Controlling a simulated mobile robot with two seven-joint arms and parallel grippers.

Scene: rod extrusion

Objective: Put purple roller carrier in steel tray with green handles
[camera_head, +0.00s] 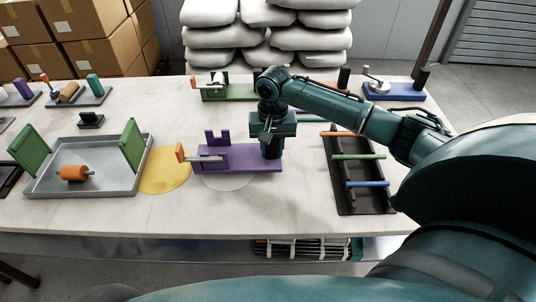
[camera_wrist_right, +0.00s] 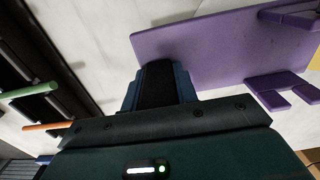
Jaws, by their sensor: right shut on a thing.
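The purple roller carrier (camera_head: 240,162) is a flat plate with a notched upright and a rod with an orange end at its left. It is at mid-table, over a white disc (camera_head: 228,184); I cannot tell whether it touches the table. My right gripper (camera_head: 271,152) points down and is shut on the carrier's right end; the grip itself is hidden. The purple plate (camera_wrist_right: 210,48) also shows in the right wrist view, beside the gripper's finger. The steel tray (camera_head: 110,182) with green upright handles (camera_head: 132,145) is at the left and holds an orange roller (camera_head: 74,173). My left gripper is not in view.
A yellow disc (camera_head: 166,172) lies between tray and carrier. A dark rack (camera_head: 343,185) with coloured rods stands right of the gripper. A green carrier (camera_head: 240,92) and a blue-based fixture (camera_head: 392,93) are at the back. The front table strip is clear.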

